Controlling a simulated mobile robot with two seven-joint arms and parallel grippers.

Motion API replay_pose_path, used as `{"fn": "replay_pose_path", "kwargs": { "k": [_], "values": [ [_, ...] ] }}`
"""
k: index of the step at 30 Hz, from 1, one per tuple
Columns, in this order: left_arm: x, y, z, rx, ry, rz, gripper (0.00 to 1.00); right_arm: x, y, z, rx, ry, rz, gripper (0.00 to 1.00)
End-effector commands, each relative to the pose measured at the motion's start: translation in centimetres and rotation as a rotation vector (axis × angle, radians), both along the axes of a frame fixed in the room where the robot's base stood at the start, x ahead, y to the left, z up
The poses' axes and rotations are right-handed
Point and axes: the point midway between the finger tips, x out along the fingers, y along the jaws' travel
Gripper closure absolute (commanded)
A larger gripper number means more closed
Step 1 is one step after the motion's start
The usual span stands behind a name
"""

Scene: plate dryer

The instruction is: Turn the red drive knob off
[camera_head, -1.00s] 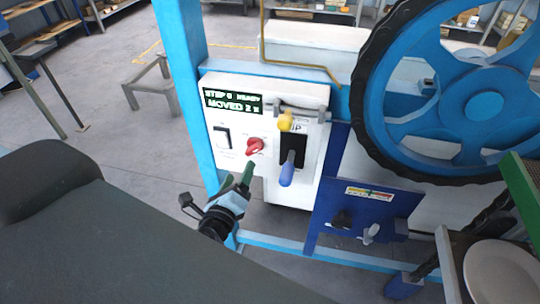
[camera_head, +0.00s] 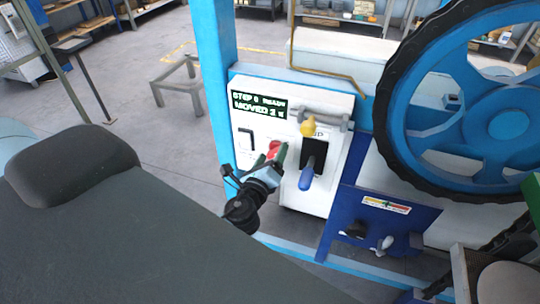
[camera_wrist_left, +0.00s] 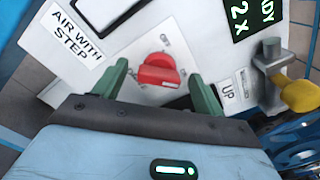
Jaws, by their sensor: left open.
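The red drive knob (camera_head: 273,149) sits on the white control panel (camera_head: 290,106), low and left of the lever slot. In the left wrist view the red knob (camera_wrist_left: 158,71) lies between the two green fingers, with ON and OFF labels near it. My left gripper (camera_head: 272,158) is open, its fingers at either side of the knob. Whether the fingers touch the knob I cannot tell. In the head view the gripper partly hides the knob. My right gripper is not in view.
A blue-handled lever (camera_head: 307,174) and a yellow-tipped latch (camera_head: 308,128) are right of the knob. A display (camera_head: 258,105) is above it. A black rocker switch (camera_head: 246,139) is to the left. A large blue wheel (camera_head: 490,110) and a blue lower panel (camera_head: 385,222) stand at right.

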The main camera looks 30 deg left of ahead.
Motion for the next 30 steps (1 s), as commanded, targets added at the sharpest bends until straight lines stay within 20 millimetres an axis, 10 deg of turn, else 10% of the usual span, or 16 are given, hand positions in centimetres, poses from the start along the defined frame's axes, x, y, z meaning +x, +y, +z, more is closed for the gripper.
{"fn": "replay_pose_path", "kwargs": {
  "k": [11,21,30],
  "values": [
    [0.61,0.13,-0.08,-0.001,0.002,-0.001,0.29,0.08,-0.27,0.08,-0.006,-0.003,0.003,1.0],
    [0.57,0.14,-0.08,-0.001,0.002,0.001,0.72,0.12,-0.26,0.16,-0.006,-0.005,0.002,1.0],
    [0.55,0.18,-0.2,-0.035,-0.005,0.002,0.74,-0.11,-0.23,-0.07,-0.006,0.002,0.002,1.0]
  ]
}}
